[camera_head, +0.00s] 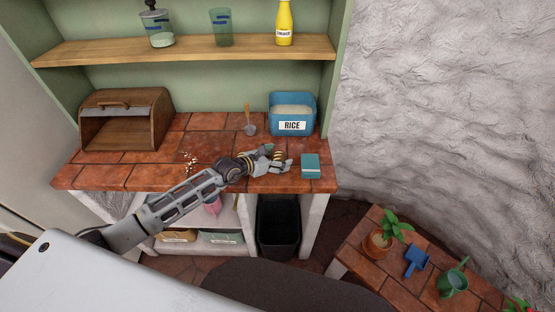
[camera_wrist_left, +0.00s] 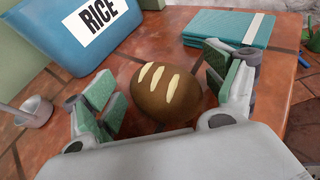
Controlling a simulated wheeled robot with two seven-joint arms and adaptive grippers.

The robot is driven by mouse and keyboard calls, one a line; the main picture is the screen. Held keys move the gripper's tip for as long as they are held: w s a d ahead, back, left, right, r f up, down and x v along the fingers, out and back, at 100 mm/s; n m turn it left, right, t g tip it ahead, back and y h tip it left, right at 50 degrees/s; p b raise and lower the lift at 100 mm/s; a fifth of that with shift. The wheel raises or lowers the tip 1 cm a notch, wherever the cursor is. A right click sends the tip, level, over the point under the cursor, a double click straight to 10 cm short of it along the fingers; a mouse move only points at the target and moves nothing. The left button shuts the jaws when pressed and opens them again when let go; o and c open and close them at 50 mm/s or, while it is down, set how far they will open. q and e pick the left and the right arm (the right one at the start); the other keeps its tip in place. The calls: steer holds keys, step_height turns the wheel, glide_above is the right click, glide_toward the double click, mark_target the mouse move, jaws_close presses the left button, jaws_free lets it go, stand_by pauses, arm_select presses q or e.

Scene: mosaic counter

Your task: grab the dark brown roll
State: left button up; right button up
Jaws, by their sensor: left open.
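The dark brown roll (camera_wrist_left: 165,92) with pale slashes sits on the tiled counter in the left wrist view. It lies between the two spread fingers of my left gripper (camera_wrist_left: 163,82), with green pads on either side. In the head view my left gripper (camera_head: 277,157) is low over the counter's front right part, and the roll (camera_head: 277,154) shows only as a small brown patch between the fingers. My right gripper is not in view.
The blue rice bin (camera_head: 292,118) stands behind the gripper, with a small scoop (camera_head: 249,127) to its left. A teal flat box or book (camera_head: 311,166) lies just right of the gripper. A wooden bread box (camera_head: 125,119) stands at the left. Pale crumbs (camera_head: 190,161) lie mid-counter.

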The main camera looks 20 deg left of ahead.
mark_target(277, 155)
arm_select(q)
steer(key=shift+c, duration=0.2)
steer(key=c, duration=1)
steer(key=shift+o, duration=0.2)
steer(key=shift+r, duration=0.15)
steer(key=shift+r, duration=0.5)
step_height(277, 155, up, 17)
steer(key=b, duration=0.1)
steer(key=shift+b, duration=0.4)
steer(key=shift+f, duration=0.15)
